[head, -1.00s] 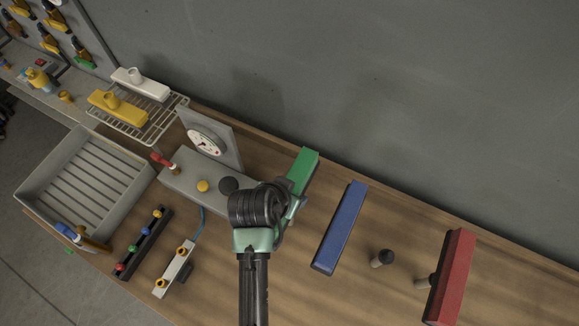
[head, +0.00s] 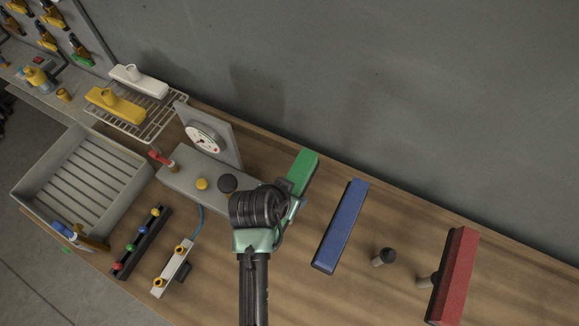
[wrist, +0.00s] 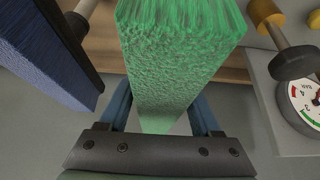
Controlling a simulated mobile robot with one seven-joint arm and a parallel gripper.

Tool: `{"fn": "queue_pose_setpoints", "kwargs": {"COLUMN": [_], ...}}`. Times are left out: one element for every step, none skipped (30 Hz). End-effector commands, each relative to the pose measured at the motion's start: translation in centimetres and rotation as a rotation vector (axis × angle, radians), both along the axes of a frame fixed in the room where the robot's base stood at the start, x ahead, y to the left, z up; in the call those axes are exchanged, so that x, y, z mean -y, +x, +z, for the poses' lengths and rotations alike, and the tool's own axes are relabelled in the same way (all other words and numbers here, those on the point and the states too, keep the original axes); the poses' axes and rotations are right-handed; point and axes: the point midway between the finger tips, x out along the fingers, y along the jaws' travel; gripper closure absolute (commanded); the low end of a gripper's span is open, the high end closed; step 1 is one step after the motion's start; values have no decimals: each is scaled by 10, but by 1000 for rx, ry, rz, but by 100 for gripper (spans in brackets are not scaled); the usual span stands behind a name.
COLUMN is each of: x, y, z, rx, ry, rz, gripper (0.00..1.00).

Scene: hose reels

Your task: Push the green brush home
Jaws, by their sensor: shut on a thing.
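The green brush (head: 303,171) shows in the head view as a long green block near the wall, its near part hidden behind my arm. In the wrist view the green brush (wrist: 175,60) fills the middle, its bristles facing the camera. My gripper (wrist: 160,120) is shut on it, with a finger on each side. In the head view my gripper (head: 286,207) is mostly covered by my own wrist. What the far side of the brush touches is hidden.
A blue brush (head: 341,226) stands close to the right, with a bare peg (head: 384,257) and a red brush (head: 453,275) beyond. A grey box with a gauge (head: 203,138) is close on the left. A wire rack (head: 160,122) and grey tray (head: 24,188) lie farther left.

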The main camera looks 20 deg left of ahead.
Motion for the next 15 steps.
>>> {"fn": "queue_pose_setpoints", "kwargs": {"x": [0, 0, 0, 0, 0, 0, 0, 0, 0, 0, 0, 0, 0, 0, 0], "y": [0, 0, 0, 0, 0, 0, 0, 0, 0, 0, 0, 0, 0, 0, 0], "z": [-2, -2, -3, -4, -5, -6, -6, -7, -8, -9, -10, -11, -12, -12, -13], "rx": [2, 2, 2, 2, 2, 2, 2, 2, 2, 2, 2, 1, 1, 1, 1], "ry": [0, 0, 0, 0, 0, 0, 0, 0, 0, 0, 0, 0, 0, 0, 0], "rz": [0, 0, 0, 0, 0, 0, 0, 0, 0, 0, 0, 0, 0, 0, 0], "gripper": [100, 100, 100, 100, 100, 100, 100, 100, 100, 100, 100, 100, 100, 100, 100]}}
